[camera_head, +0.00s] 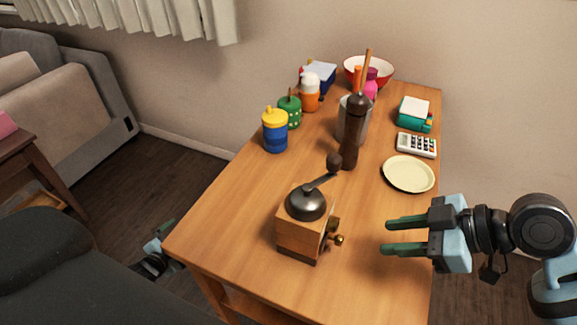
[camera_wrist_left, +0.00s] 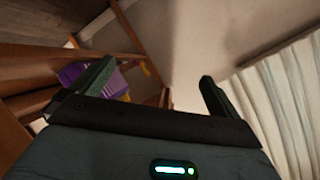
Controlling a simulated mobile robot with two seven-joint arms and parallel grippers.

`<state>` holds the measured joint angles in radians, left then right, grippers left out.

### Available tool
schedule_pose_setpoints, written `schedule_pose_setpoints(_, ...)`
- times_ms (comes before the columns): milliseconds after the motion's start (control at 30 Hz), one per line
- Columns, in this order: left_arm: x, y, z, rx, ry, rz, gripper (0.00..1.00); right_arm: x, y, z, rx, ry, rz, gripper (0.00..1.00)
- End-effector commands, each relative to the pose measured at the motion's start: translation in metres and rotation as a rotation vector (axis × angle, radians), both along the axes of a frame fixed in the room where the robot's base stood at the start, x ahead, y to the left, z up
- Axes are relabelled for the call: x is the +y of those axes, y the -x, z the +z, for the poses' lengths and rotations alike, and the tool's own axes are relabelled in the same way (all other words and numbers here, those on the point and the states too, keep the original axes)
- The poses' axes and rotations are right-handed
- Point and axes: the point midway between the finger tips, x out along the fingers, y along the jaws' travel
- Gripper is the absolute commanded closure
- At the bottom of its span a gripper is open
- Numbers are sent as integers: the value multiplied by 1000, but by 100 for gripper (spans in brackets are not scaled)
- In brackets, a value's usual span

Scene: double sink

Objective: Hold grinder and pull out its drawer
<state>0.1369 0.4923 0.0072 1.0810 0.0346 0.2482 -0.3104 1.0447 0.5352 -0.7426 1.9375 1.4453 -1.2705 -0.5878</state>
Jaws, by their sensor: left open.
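A wooden coffee grinder (camera_head: 300,238) with a dark dome top and a crank handle stands upright near the front of the wooden table. A small brass knob (camera_head: 339,240) sticks out on its right side, where its drawer appears to be. My right gripper (camera_head: 388,237) is open and empty, to the right of the grinder and apart from it, its fingers pointing left toward the knob. My left gripper shows in the left wrist view (camera_wrist_left: 155,82), open and empty. In the head view only a small part of my left arm shows, low beside the table's left edge.
Behind the grinder stand a tall dark pepper mill (camera_head: 352,130), a blue and yellow cup (camera_head: 275,132) and a green container (camera_head: 290,112). A pale plate (camera_head: 408,174) and a calculator (camera_head: 417,146) lie on the right. The table front (camera_head: 370,285) is clear.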

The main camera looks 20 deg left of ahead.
Motion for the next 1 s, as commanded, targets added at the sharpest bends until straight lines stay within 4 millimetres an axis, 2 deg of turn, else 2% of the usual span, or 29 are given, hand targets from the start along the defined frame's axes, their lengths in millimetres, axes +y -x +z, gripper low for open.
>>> schedule_pose_setpoints(33, 12, -15, 21, -54, -26, -6, 0, 0, 0, 0, 0, 0, 0, 64)
schedule_pose_setpoints(100, 25, -34, 49, -126, -58, -13, 0, 0, 0, 0, 0, 0, 0, 64)
schedule_pose_setpoints(300, 62, -75, 134, -331, -160, -35, 0, 0, 0, 0, 0, 0, 0, 64)
schedule_pose_setpoints(500, 94, -102, 225, -536, -274, -55, 0, 0, 0, 0, 0, 0, 0, 64)
schedule_pose_setpoints(700, 118, -113, 316, -732, -391, -70, 0, 0, 0, 0, 0, 0, 0, 64)
schedule_pose_setpoints(733, 113, -117, 325, -755, -402, -87, 0, 0, 0, 0, 0, 0, 0, 64)
schedule_pose_setpoints(800, 84, -133, 340, -802, -423, -163, 0, 0, 0, 0, 0, 0, 0, 64)
schedule_pose_setpoints(1000, 8, -165, 394, -950, -506, -373, 0, 0, 0, 0, 0, 0, 0, 64)
